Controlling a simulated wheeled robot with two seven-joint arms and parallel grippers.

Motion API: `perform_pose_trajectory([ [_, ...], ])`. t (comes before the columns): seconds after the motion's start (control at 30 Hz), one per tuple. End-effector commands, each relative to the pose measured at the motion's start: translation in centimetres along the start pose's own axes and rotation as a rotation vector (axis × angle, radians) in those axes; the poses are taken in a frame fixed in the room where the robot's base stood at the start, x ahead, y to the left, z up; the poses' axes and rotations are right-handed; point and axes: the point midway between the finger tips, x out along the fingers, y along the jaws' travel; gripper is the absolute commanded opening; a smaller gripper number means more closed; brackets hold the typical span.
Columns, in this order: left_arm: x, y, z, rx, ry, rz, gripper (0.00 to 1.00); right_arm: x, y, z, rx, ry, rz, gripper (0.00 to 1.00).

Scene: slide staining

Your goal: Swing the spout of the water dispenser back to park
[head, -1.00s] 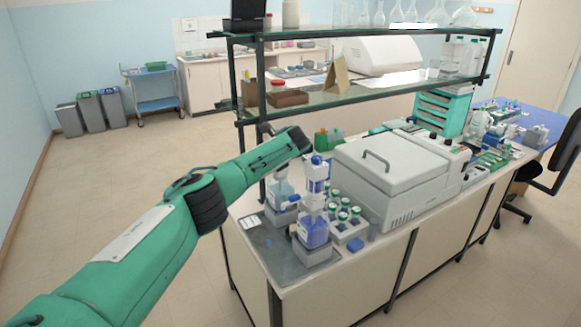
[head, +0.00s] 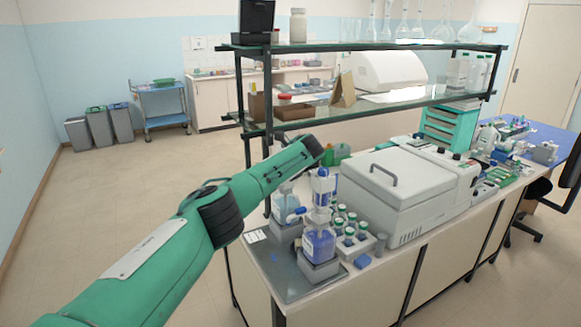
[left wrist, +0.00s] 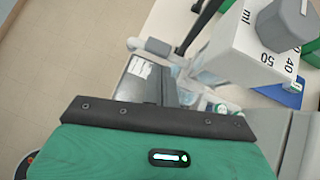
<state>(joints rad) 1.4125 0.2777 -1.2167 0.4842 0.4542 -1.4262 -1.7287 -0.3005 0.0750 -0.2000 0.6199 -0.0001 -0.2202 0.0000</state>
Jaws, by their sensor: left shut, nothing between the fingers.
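Two bottle-top dispensers stand close together at the near left end of the bench. The front dispenser (head: 319,243) has blue-violet liquid and a white head, with a pale spout (head: 297,214) reaching left. The rear dispenser (head: 283,232) is paler and partly hidden behind it. I cannot read which one holds water. My left gripper (head: 316,150) is beside and above the dispensers; its fingers are hard to make out there. A white dispenser head (left wrist: 262,40) marked in ml is close by at upper right. My right gripper is out of view.
A grey tray (head: 262,262) with a white label lies under the dispensers. A rack of green-capped bottles (head: 362,243) and a large white lidded machine (head: 395,195) stand to their right. Glass shelves (head: 400,92) on dark posts rise behind.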

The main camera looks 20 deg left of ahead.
Motion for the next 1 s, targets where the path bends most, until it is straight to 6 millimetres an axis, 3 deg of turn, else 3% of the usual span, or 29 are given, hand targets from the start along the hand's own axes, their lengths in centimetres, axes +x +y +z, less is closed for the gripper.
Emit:
perform_pose_trajectory([
  [0.6,-11.1,0.0,-0.1,-0.002,-0.001,-0.002,0.0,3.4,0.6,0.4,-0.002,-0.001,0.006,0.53],
  [1.0,-12.3,0.1,0.0,-0.001,-0.001,0.0,0.0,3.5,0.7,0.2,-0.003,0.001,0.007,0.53],
])
